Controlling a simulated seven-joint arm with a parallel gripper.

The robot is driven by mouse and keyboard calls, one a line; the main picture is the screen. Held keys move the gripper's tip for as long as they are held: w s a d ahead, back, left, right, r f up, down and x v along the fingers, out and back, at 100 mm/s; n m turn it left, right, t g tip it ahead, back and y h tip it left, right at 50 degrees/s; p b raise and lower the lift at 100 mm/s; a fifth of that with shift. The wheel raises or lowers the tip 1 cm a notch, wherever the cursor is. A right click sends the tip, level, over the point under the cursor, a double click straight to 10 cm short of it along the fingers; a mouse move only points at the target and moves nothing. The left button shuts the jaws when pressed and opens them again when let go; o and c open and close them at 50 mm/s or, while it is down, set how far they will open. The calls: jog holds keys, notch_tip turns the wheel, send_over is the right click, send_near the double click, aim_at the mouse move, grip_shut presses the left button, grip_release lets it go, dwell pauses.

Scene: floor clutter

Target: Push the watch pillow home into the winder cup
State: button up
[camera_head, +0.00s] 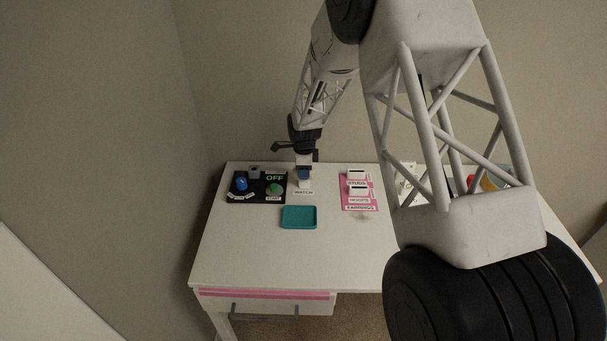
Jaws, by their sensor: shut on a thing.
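My gripper (304,160) points down at the back of the white table, above a white block with a "WATCH" label (303,192) in front. It is shut on a small dark blue thing (304,174), seemingly the watch pillow. The blue thing is at the top of the white block; whether it touches is too small to tell. A black panel (263,193) to the left has an "OFF" display, a blue knob (241,184) and a green button (274,190). A small grey fitting (254,171) at its back edge may be the winder cup; its inside is not clear.
A teal tray (299,227) lies in front of the label, looking empty. Red and yellow things (487,183) are partly hidden behind my arm. The table's front is clear.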

grip_shut()
jog(key=shift+r, duration=0.75)
dwell(0.9)
jog(key=shift+r, duration=1.75)
jog(key=shift+a, duration=0.1)
jog(key=w+a+r, duration=0.1)
jog(key=a+r, duration=0.2)
jog(key=a, duration=0.6)
jog(key=w+a+r, duration=0.1)
jog(key=a+r, duration=0.3)
jog(key=a, duration=0.4)
jog(key=shift+w+a, duration=0.25)
jog(key=shift+a, duration=0.15)
jog(key=shift+f, duration=0.1)
